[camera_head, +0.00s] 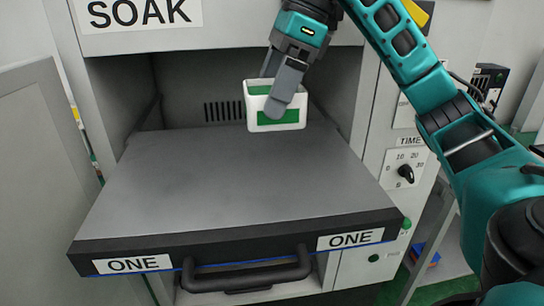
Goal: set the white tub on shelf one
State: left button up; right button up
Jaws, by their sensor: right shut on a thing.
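The white tub (263,126) with a green label on its front is near the back of the pulled-out grey shelf one (220,190). My right gripper (275,95) is shut on the tub's wall from above, with one finger covering part of its front. I cannot tell whether the tub's base touches the shelf or hangs just above it. The shelf's black front edge carries two labels reading ONE and a black handle (247,274). My left gripper is out of the picture.
The chamber (120,85) under the SOAK sign (140,12) has side walls and a back vent. An open door (38,160) stands at the left. A TIME dial (405,173) is on the right panel. The shelf's front and middle are clear.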

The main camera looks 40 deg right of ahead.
notch_tip(320, 180, down, 5)
jog(key=shift+f+b, duration=0.1)
jog(key=shift+b, duration=0.55)
notch_tip(320, 180, down, 4)
jog(key=shift+r+b, duration=0.15)
jog(key=shift+b, duration=0.4)
jog(key=shift+f, duration=0.3)
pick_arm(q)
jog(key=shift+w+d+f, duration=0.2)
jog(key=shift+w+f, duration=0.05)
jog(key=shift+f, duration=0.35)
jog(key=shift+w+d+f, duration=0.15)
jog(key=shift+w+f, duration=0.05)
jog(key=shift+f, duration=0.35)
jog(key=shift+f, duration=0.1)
pick_arm(e)
jog(key=shift+f, duration=0.1)
jog(key=o, duration=0.8)
